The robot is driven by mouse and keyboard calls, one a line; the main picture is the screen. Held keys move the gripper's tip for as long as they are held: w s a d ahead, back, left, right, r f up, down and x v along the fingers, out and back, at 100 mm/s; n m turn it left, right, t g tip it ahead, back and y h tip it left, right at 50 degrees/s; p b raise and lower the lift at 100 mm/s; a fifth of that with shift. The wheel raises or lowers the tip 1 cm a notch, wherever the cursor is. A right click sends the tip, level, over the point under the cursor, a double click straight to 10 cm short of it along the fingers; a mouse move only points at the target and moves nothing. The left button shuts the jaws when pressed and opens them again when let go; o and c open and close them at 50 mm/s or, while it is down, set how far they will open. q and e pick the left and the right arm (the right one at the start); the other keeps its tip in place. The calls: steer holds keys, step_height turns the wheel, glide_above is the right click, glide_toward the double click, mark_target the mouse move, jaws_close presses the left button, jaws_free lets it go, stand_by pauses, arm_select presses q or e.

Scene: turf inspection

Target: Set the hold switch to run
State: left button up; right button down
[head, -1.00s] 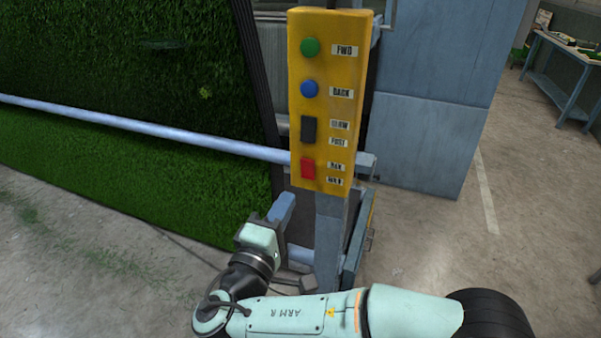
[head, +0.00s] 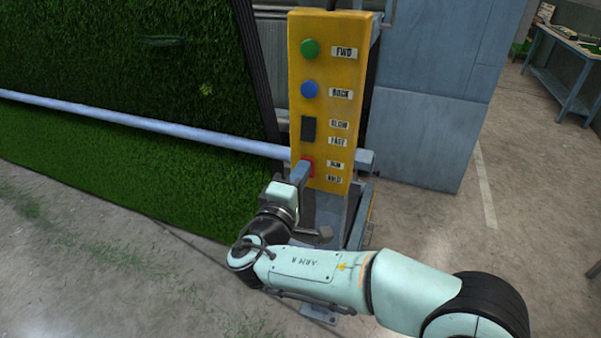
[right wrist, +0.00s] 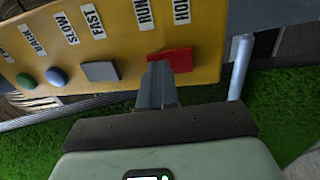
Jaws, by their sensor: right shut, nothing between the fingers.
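The hold switch is a red rocker (head: 309,167) low on the yellow control panel (head: 345,118), beside labels RUN and HOLD. My right gripper (head: 302,172) is shut, with its fingertips in front of the red rocker and covering part of it. In the right wrist view the shut fingers (right wrist: 160,70) overlap the lower edge of the red rocker (right wrist: 178,58). I cannot tell whether they touch it or which way the rocker is tilted. My left gripper is not in view.
Above the red rocker are a dark rocker (head: 308,129) for slow and fast, a blue button (head: 309,89) and a green button (head: 310,48). A pale rail (head: 150,128) runs across the green turf (head: 110,165) to the panel. Open floor lies to the right.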

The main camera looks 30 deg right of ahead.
steer(key=shift+r, duration=0.15)
steer(key=r+b+v, duration=0.1)
steer(key=b+v, duration=0.1)
steer(key=v, duration=1.1)
steer(key=shift+s+f, duration=0.15)
steer(key=shift+f, duration=0.05)
